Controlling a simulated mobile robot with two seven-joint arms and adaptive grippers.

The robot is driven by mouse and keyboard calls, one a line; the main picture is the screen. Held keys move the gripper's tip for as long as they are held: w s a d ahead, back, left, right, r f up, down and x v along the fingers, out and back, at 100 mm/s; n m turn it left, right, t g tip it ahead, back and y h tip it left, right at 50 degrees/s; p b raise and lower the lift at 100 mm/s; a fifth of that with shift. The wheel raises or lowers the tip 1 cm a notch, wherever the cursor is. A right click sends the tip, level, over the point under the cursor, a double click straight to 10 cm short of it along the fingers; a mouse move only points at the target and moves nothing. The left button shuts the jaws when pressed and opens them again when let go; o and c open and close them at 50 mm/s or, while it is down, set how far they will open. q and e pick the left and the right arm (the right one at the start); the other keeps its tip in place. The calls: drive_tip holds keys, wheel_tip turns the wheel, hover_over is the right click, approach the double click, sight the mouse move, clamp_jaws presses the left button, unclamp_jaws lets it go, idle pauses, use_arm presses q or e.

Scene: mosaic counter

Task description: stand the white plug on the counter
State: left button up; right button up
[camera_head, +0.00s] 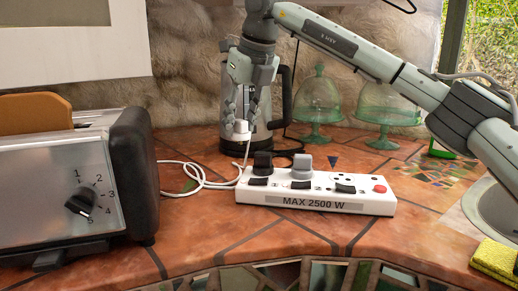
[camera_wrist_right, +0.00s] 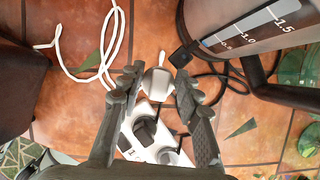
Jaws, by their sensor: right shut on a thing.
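The white plug (camera_head: 241,127) is between the fingers of my right gripper (camera_head: 241,117), which points down and is shut on it. The plug is held above the counter (camera_head: 185,235), just behind the left end of the white power strip. A white cord hangs from the plug. In the right wrist view the plug (camera_wrist_right: 157,84) sits between the two fingertips (camera_wrist_right: 155,85), over the tiles and close to the strip's end. Its pins are not clear in either view. My left gripper is not in view.
The power strip (camera_head: 372,206) holds a black plug (camera_head: 263,163) and a grey plug (camera_head: 302,166). A kettle (camera_head: 283,95) stands behind my right gripper. A toaster (camera_head: 60,190) is at left, with white cord (camera_head: 190,178) loops beside it. Green glass domes (camera_head: 320,97) stand behind. The front counter is clear.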

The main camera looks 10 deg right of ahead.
drive_tip(key=d, duration=0.1)
drive_tip(key=d+f, duration=0.1)
drive_tip(key=w+d+f, duration=0.1)
drive_tip(key=d, duration=0.1)
drive_tip(key=shift+w+f, duration=0.1)
drive_tip(key=shift+f, duration=0.15)
drive_tip(key=shift+d+f, duration=0.15)
drive_tip(key=shift+d, duration=0.05)
wheel_tip(320, 180, down, 4)
drive_tip(key=shift+w+r, duration=0.1)
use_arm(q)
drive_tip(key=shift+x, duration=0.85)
use_arm(e)
drive_tip(key=shift+f, duration=0.2)
drive_tip(key=o, duration=0.8)
drive_tip(key=shift+c, duration=0.2)
drive_tip(key=o, duration=0.4)
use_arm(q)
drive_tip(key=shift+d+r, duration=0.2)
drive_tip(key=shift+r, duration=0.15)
use_arm(e)
drive_tip(key=shift+o, duration=0.2)
